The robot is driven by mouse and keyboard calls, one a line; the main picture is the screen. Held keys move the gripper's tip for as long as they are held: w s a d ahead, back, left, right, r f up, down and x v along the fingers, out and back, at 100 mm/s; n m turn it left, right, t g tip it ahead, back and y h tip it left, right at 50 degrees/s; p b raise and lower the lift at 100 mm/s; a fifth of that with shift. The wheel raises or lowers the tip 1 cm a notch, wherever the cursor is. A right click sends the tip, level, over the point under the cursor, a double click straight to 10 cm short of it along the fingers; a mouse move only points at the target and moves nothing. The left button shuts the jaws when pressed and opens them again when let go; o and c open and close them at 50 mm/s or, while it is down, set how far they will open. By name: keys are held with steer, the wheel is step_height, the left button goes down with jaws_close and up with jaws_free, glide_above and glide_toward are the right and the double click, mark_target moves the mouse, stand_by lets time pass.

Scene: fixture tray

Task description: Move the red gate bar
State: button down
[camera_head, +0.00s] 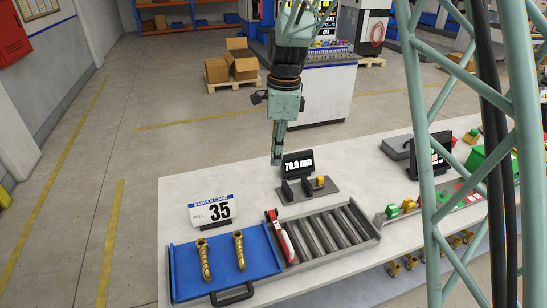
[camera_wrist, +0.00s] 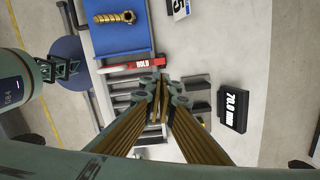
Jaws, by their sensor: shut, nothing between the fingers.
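The red gate bar (camera_head: 280,237) lies between the blue tray (camera_head: 187,284) and the grey slotted tray (camera_head: 372,236). In the wrist view the bar (camera_wrist: 130,66) shows red with white letters reading HOLD, along the edge of the blue section (camera_wrist: 112,48). My gripper (camera_head: 277,158) hangs above the table behind the bar, apart from it. In the wrist view my gripper (camera_wrist: 160,88) is shut and empty, its fingers pointing at the table and covering part of the slotted tray.
Two brass fittings (camera_head: 205,262) lie on the blue tray. A sample card (camera_head: 212,211) reading 35 stands behind it. A grey fixture (camera_head: 306,190) and a 70.0 mm display (camera_head: 298,163) stand behind the slots. Green and red parts (camera_head: 408,205) sit to the right.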

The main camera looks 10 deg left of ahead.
steer(key=s+d+r, duration=0.2)
steer(key=s+d, duration=0.1)
steer(key=s, duration=0.3)
steer(key=shift+s+d+b, duration=0.2)
steer(key=shift+d+b, duration=0.05)
steer(key=shift+b, duration=0.05)
stand_by(0.7)
steer(key=s+d+r+n+t+b, duration=0.1)
steer(key=s+d+r+n+b, duration=0.1)
steer(key=s+d+r+n, duration=0.4)
steer(key=s+d+r+n+t+b, duration=0.1)
steer(key=s+d+r+n+b, duration=0.15)
steer(key=s+d+r, duration=0.45)
steer(key=s+d+f+n+b, duration=0.1)
steer(key=s+d+n, duration=0.1)
steer(key=s, duration=0.6)
steer(key=s+d+f+n+t+b, duration=0.1)
steer(key=s+d+f+n+b, duration=0.1)
steer(key=s+d, duration=0.3)
steer(key=s+d+f+n+t+b, duration=0.1)
steer(key=s+d+n+b, duration=0.1)
steer(key=s, duration=0.9)
steer(key=shift+s+d+f+n+h, duration=0.25)
steer(key=shift+d+n+h, duration=0.15)
steer(key=shift+d+n, duration=0.5)
